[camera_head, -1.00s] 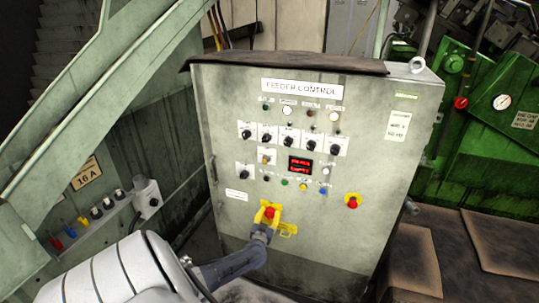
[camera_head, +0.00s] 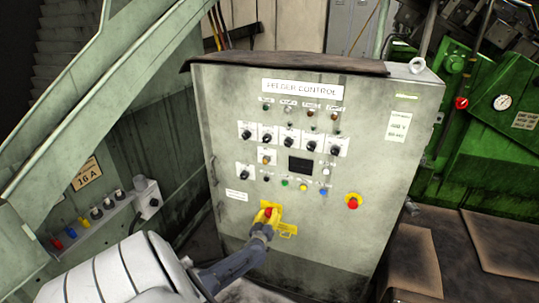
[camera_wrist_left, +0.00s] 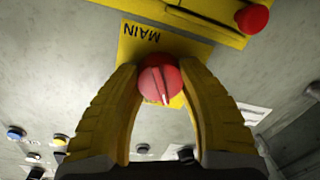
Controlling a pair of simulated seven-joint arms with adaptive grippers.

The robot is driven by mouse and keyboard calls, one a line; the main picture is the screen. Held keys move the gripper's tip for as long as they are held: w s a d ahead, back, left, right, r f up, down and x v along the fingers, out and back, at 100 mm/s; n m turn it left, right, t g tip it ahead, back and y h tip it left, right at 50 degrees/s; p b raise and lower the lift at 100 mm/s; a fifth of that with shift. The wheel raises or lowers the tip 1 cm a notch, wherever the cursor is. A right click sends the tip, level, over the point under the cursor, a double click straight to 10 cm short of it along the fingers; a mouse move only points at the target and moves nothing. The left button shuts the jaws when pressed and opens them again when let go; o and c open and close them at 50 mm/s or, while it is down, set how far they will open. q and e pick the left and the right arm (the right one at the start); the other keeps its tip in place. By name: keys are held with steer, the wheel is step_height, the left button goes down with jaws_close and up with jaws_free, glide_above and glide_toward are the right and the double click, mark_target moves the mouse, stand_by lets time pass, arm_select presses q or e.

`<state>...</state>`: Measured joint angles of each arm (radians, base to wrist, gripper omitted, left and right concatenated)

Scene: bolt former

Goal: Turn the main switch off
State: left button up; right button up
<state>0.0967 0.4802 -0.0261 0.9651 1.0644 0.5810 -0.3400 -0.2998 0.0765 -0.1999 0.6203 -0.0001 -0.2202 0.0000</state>
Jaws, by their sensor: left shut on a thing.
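The main switch is a red knob (camera_wrist_left: 160,80) on a yellow plate (camera_wrist_left: 137,40) marked "MAIN", seen upside down in the left wrist view. In the head view the red knob (camera_head: 268,211) sits low on the front of the grey feeder control cabinet (camera_head: 215,120). My left gripper (camera_wrist_left: 163,75) has its two yellow fingers on either side of the knob and is shut on it. It also shows in the head view (camera_head: 267,214) in front of the yellow plate. The cabinet's small display (camera_head: 300,166) is dark. My right gripper is in no view.
A red button on yellow (camera_head: 353,201) is right of the switch, and several black knobs (camera_head: 289,144) and lamps sit above it. A green machine (camera_head: 480,130) stands at the right. A slanted green beam (camera_head: 100,90) and a socket box (camera_head: 148,197) are at the left.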

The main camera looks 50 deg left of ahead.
arm_select(q)
steer(key=n, duration=0.5)
steer(key=shift+a+r, duration=0.15)
steer(key=shift+r, duration=0.05)
steer(key=n+h, duration=0.1)
steer(key=n, duration=0.4)
steer(key=shift+a+n, duration=0.1)
steer(key=shift+n, duration=0.5)
steer(key=o, duration=1.3)
steer(key=shift+f, duration=0.15)
steer(key=shift+s+d, duration=0.35)
steer(key=shift+s, duration=0.05)
steer(key=v, duration=1.1)
steer(key=shift+s+a, duration=0.1)
